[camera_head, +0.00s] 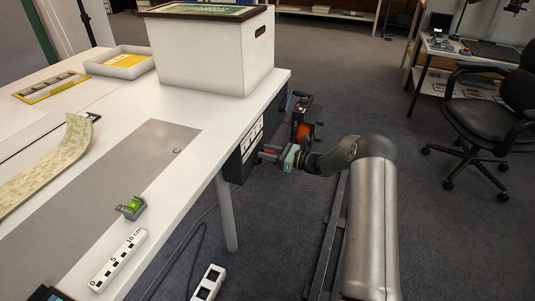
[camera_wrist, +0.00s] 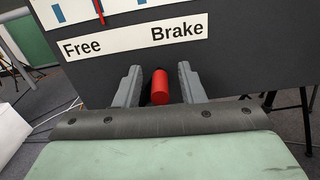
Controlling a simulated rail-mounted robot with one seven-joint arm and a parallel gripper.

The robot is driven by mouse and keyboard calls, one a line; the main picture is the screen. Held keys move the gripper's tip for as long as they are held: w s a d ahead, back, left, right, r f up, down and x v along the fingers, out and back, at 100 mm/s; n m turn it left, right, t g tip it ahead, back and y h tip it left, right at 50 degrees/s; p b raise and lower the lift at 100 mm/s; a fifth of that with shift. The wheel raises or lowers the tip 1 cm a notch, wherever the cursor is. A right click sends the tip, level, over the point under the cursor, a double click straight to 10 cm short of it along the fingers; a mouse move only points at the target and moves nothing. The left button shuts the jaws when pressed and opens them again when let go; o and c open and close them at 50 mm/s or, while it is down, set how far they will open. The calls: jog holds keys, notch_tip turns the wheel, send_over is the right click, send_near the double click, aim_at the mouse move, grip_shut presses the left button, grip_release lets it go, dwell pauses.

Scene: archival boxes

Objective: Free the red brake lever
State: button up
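The red brake lever (camera_wrist: 160,87) shows in the wrist view as a short red cylinder in front of a dark panel (camera_wrist: 235,60). It is below a white label strip (camera_wrist: 130,42) reading "Free" on the left and "Brake" on the right. The lever is nearer the word "Brake". My gripper (camera_wrist: 158,80) is open, with one grey finger on each side of the lever and narrow gaps visible between. In the head view my gripper (camera_head: 271,153) is at the dark box under the table's right edge; the lever is too small to make out there.
Above the label, a scale carries a thin red pointer (camera_wrist: 98,10). A black unit with an orange-red wheel (camera_head: 303,130) stands just behind my gripper. The white table (camera_head: 222,125) holds a large archival box (camera_head: 205,60). A table leg (camera_head: 227,215) and cable are below.

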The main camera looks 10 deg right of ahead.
jog(key=shift+w+a, duration=0.1)
jog(key=shift+a, duration=0.05)
grip_shut()
